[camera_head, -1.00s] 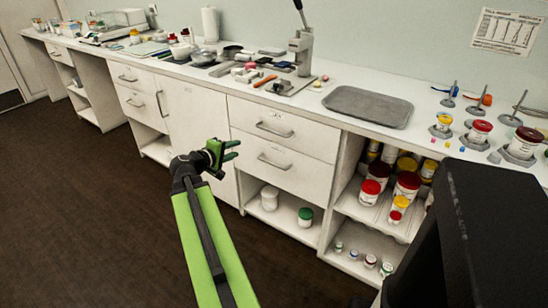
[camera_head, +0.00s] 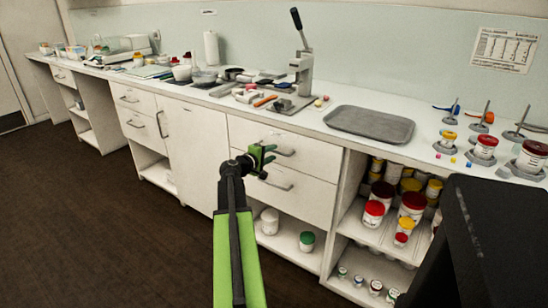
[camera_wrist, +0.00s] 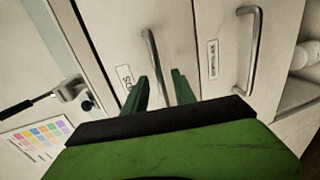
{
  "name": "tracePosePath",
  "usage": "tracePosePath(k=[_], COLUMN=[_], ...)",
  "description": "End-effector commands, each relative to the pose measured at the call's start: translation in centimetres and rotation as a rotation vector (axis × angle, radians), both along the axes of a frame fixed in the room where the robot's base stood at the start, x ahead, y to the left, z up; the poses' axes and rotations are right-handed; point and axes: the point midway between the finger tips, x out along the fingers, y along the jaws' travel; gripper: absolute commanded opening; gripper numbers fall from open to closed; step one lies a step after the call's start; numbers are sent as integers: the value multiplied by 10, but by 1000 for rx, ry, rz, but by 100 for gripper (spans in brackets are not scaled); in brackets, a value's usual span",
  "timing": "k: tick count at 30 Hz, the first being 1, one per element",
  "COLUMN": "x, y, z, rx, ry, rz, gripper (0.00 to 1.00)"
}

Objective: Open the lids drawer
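The lids drawer (camera_head: 318,155) is the upper of two white drawers under the counter, and its front looks shut. Its bar handle (camera_wrist: 153,55) runs between my gripper's two green fingers in the wrist view. A label (camera_wrist: 125,77) beside the handle is partly readable and ends in what looks like "DS". My gripper (camera_wrist: 160,74) is open, with gaps between the fingers and the bar; I cannot tell how deep the bar sits. In the head view my gripper (camera_head: 270,160) is in front of the drawers and hides part of the handle.
The lower drawer (camera_head: 300,194) has its own handle (camera_wrist: 250,50) and a label. Open shelves with tubs (camera_head: 383,190) stand to the right. The counter above holds a grey tray (camera_head: 370,123) and a lever press (camera_head: 303,65). The dark floor in front is clear.

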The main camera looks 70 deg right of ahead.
Motion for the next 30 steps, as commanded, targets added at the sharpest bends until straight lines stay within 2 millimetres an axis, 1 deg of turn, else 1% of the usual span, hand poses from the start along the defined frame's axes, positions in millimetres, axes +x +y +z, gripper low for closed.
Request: tracePosePath(k=[1,3,6,15,22,23,30], x=[-1,-4,-6,-8,-8,-8,-8], y=[-11,-19,-25,-26,-27,-27,-27], z=[-4,-5,-6,-6,-6,-6,-6], rx=[0,0,1,0,0,0,1], ry=[-1,-1,-1,0,-1,-1,-1], rz=[-1,-1,0,0,-1,-1,-1], gripper=[32,32,32,32,2,0,0])
